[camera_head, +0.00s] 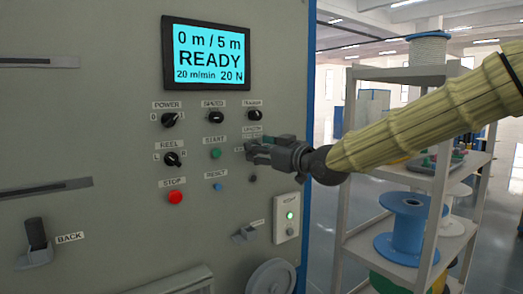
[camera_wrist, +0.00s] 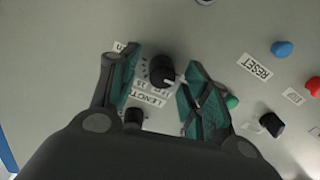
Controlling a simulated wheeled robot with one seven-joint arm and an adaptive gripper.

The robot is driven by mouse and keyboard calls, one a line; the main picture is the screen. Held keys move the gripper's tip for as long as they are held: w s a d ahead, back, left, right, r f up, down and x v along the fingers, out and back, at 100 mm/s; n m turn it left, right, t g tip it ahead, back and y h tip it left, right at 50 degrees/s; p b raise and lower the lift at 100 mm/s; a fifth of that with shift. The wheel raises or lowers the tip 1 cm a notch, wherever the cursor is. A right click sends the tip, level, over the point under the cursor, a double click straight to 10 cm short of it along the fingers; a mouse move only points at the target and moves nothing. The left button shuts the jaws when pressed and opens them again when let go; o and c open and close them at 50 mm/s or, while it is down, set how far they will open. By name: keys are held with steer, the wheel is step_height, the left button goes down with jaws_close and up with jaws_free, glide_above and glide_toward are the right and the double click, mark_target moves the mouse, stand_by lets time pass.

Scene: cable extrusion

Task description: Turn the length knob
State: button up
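The length knob (camera_wrist: 161,70) is a small black knob with a light mark, on the grey panel above a "LENGTH" label (camera_wrist: 149,97) in the wrist view. My gripper (camera_wrist: 162,60) is open, with its teal-padded fingers on either side of this knob. The right finger looks closer to the knob than the left; I cannot tell whether it touches. In the head view my gripper (camera_head: 254,150) is at the panel below the tension knob (camera_head: 254,115) and hides the length knob there.
The screen (camera_head: 207,54) reads 0 m / 5 m and READY. Close by are the speed knob (camera_head: 214,117), green start button (camera_head: 215,154), blue reset button (camera_head: 217,187) and red stop button (camera_head: 176,197). A shelf with a blue spool (camera_head: 405,228) stands right, behind my arm.

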steer(key=shift+s, duration=0.15)
steer(key=v, duration=1.2)
